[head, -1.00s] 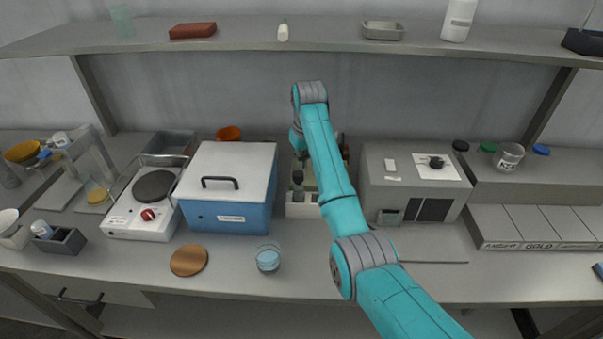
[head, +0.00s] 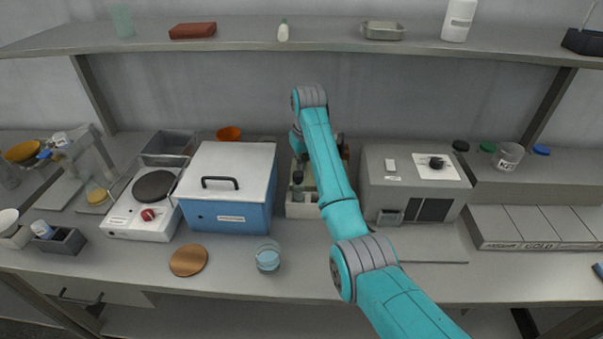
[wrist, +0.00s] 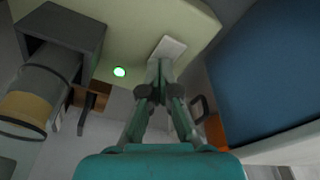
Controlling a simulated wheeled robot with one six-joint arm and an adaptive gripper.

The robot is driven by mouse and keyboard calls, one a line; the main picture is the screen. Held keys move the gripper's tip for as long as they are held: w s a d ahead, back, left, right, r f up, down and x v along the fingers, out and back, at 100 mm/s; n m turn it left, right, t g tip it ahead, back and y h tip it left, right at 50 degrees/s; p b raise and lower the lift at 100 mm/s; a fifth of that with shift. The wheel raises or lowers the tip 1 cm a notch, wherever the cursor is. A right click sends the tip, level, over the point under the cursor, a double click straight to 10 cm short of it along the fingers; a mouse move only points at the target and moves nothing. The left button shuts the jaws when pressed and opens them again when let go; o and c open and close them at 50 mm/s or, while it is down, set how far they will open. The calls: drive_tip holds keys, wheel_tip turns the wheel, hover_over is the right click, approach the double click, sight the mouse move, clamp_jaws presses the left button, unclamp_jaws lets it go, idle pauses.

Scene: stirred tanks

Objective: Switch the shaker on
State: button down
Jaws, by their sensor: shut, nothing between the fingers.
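The shaker is a pale box (head: 302,211), mostly hidden behind my arm in the head view. Its beige face (wrist: 130,35) fills the top of the wrist view, with a lit green lamp (wrist: 119,72) and a white switch plate (wrist: 171,45). My gripper (wrist: 160,66) is shut and empty, its fingertips at the lower edge of the switch plate. I cannot tell whether they touch it. In the head view my gripper is hidden behind my arm.
A blue lidded box (head: 229,215) stands close on the left of the shaker and shows at the right in the wrist view (wrist: 265,75). A grey box with a knob (head: 410,185) stands on the right. A glass beaker (head: 268,257) stands in front. A shelf (head: 340,35) runs above.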

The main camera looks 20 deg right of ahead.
drive_tip(key=shift+r, duration=3.45)
